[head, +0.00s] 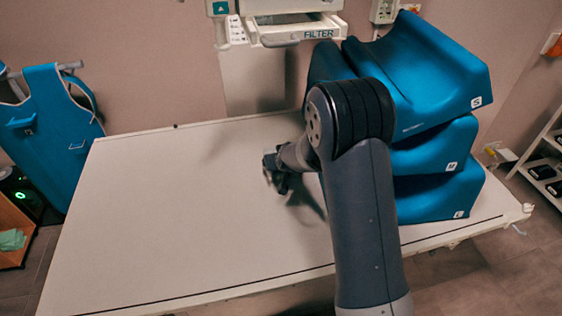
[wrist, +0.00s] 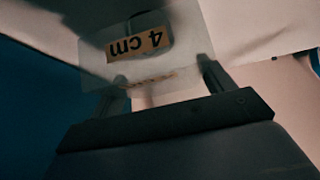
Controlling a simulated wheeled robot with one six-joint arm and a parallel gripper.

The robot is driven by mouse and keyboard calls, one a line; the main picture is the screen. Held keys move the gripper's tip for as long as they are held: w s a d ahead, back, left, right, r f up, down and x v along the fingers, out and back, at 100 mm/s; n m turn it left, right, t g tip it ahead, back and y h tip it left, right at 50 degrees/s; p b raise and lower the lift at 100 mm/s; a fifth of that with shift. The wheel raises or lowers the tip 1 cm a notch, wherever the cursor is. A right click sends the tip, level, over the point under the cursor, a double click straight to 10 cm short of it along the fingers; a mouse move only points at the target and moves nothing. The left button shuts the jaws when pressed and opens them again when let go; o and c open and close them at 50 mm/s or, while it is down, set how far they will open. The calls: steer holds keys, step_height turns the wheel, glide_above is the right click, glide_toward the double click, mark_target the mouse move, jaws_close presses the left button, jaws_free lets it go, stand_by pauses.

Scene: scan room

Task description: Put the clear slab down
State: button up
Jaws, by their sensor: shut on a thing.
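My gripper (wrist: 163,80) is shut on the clear slab (wrist: 188,42), whose see-through body and "4 cm" label show between and beyond the fingers in the wrist view. In the head view my gripper (head: 274,172) is over the middle of the white table (head: 170,210), left of the blue cushions. The slab cannot be made out there. A dark shadow lies on the table beside the gripper. I cannot tell the exact height of the slab over the table.
Blue cushions (head: 435,150) marked S, M and L are stacked on the table's right end. A white unit with a FILTER tray (head: 300,30) hangs over the back edge. A blue apron (head: 50,125) hangs at left. The table's left half is clear.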

steer(key=shift+f, duration=0.1)
steer(key=o, duration=1.3)
steer(key=shift+o, duration=0.2)
steer(key=shift+r, duration=0.25)
steer(key=p+v, duration=0.3)
steer(key=v, duration=0.9)
steer(key=shift+f, duration=0.15)
